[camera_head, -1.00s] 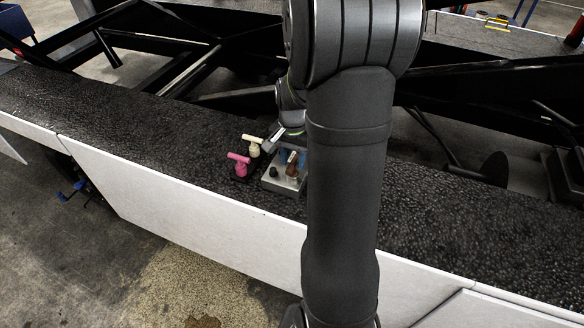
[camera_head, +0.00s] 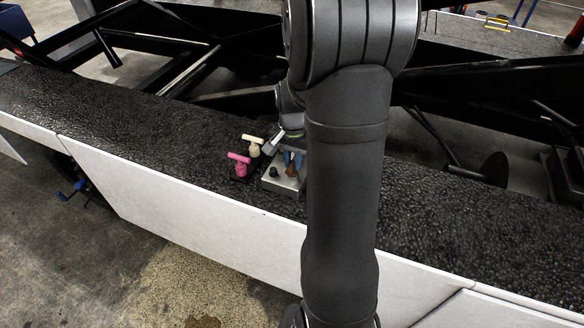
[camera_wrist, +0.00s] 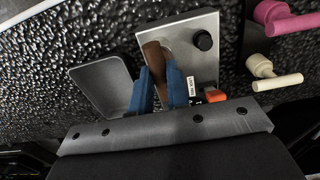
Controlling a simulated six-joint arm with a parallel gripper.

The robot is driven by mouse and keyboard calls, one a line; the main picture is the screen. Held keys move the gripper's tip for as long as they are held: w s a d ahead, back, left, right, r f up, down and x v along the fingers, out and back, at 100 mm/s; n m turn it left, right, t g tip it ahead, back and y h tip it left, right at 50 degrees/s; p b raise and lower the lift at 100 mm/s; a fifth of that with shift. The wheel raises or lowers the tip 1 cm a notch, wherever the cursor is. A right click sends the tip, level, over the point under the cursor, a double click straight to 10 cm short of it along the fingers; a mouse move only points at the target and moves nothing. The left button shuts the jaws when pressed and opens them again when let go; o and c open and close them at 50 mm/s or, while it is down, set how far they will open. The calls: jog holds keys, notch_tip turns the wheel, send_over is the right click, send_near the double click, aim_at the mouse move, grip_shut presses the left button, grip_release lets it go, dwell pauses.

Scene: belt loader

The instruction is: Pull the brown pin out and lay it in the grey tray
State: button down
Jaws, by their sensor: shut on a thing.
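The brown pin (camera_wrist: 155,57) shows in the wrist view between the two blue fingers of my gripper (camera_wrist: 160,85), which is shut on it. The pin is over the light metal block (camera_wrist: 190,62); I cannot tell how deep it sits in it. In the head view the brown pin (camera_head: 290,170) and the blue fingertips (camera_head: 292,158) show just over the block (camera_head: 283,186), partly hidden by my arm. The grey tray (camera_wrist: 88,72) lies left of the block in the wrist view and looks empty. My arm hides it in the head view.
A black knob (camera_wrist: 203,40) stands on the block, and a red-orange piece (camera_wrist: 215,97) shows near a small label. A pink pin (camera_head: 239,160) and a cream pin (camera_head: 252,144) stand left of the block. The dark belt (camera_head: 150,125) is clear farther left.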

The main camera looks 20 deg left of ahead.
jog(key=shift+r, duration=0.7)
dwell(0.5)
jog(key=shift+r, duration=1.85)
jog(key=w+d+f+m+y, duration=0.2)
jog(key=w+d+m+y, duration=0.2)
jog(key=d+m+y, duration=0.35)
jog(key=w+d+f+m+y, duration=0.2)
jog(key=w+d+m+y, duration=0.25)
jog(key=d+m, duration=0.55)
jog(key=shift+m+y, duration=0.25)
jog(key=shift+y, duration=0.15)
jog(key=shift+s+a+f, duration=0.15)
jog(key=shift+s+f, duration=0.05)
jog(key=shift+f, duration=1.4)
jog(key=shift+s+a+f, duration=0.1)
jog(key=shift+s+f, duration=0.05)
jog(key=shift+f, duration=1.45)
